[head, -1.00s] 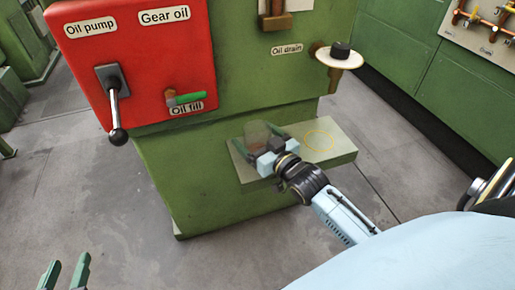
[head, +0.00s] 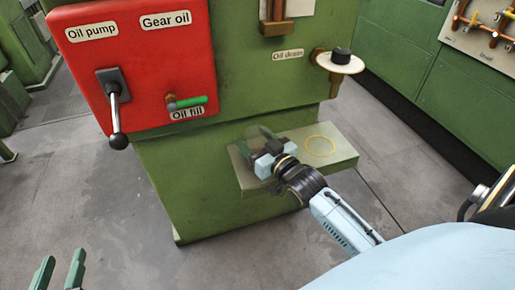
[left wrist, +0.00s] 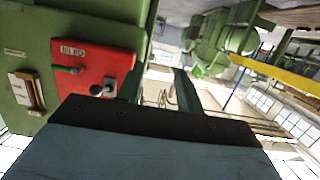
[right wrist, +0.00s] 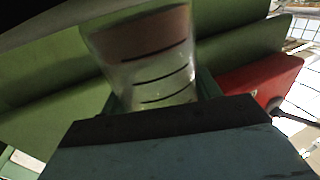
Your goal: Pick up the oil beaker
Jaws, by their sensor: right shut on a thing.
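The oil beaker (right wrist: 150,65) is clear, with dark level lines and a brownish band at the top of the picture in the right wrist view. My right gripper (head: 257,140) is shut on it. In the head view the beaker is small and mostly hidden by the gripper, above the left part of a pale green shelf (head: 343,156). I cannot tell whether it touches the shelf. My left gripper (head: 60,272) is open and empty at the bottom left of the head view, above the floor.
The green machine (head: 190,190) stands behind the shelf. Its red panel (head: 160,70) carries the oil pump lever (head: 114,110) and the green-handled oil fill valve (head: 186,102). The oil drain (head: 340,62) juts out above the shelf. A yellow ring (head: 320,146) marks the shelf's clear right part.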

